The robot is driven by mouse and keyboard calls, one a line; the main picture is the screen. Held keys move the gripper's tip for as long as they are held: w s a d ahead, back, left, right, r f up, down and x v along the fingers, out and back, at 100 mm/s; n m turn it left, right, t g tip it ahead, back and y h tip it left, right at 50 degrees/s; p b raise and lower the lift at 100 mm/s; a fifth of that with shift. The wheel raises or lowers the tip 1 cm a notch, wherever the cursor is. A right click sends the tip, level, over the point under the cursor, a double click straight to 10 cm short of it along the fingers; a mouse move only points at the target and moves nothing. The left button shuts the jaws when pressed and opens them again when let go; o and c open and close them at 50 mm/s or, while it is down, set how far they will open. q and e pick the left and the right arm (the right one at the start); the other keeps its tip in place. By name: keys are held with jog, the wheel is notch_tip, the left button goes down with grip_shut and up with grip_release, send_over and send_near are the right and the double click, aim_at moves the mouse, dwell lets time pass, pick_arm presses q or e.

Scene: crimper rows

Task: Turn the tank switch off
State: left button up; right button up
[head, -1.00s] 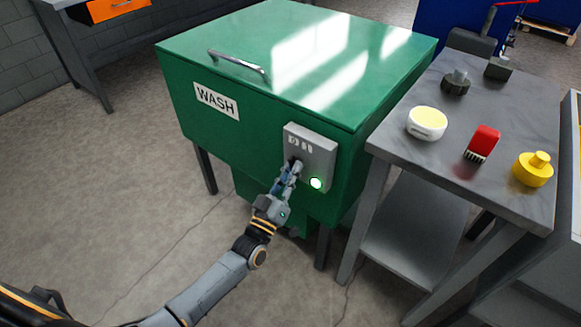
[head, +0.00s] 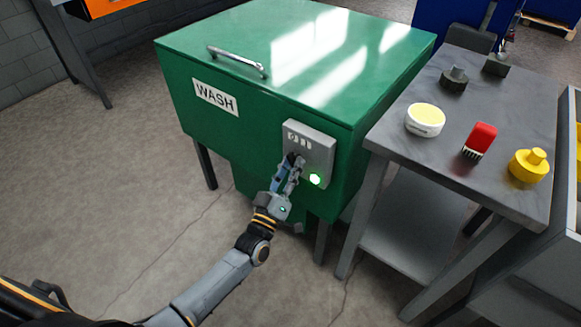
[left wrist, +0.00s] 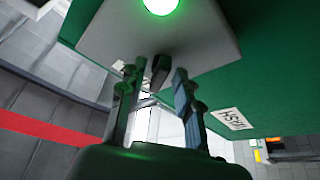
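The green tank (head: 260,85) labelled WASH carries a grey switch box (head: 318,150) on its front. A green lamp (head: 316,179) at the box's lower right is lit, and the lamp also glows in the left wrist view (left wrist: 160,4). The dark switch lever (left wrist: 160,70) sticks out of the box. My left gripper (head: 295,163) is at the box's lower left and hides the switch in the head view. In the left wrist view its fingers (left wrist: 158,78) stand apart on either side of the lever, with gaps showing. My right gripper is not in view.
A grey table (head: 480,130) stands right of the tank, holding a white-and-yellow round item (head: 425,119), a red brush (head: 480,140), a yellow knobbed piece (head: 529,165) and dark pieces. The tank lid has a metal handle (head: 238,61). The floor in front is clear.

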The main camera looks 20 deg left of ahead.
pick_arm(q)
jog(key=v, duration=1.2)
jog(key=shift+f, duration=0.1)
dwell(0.4)
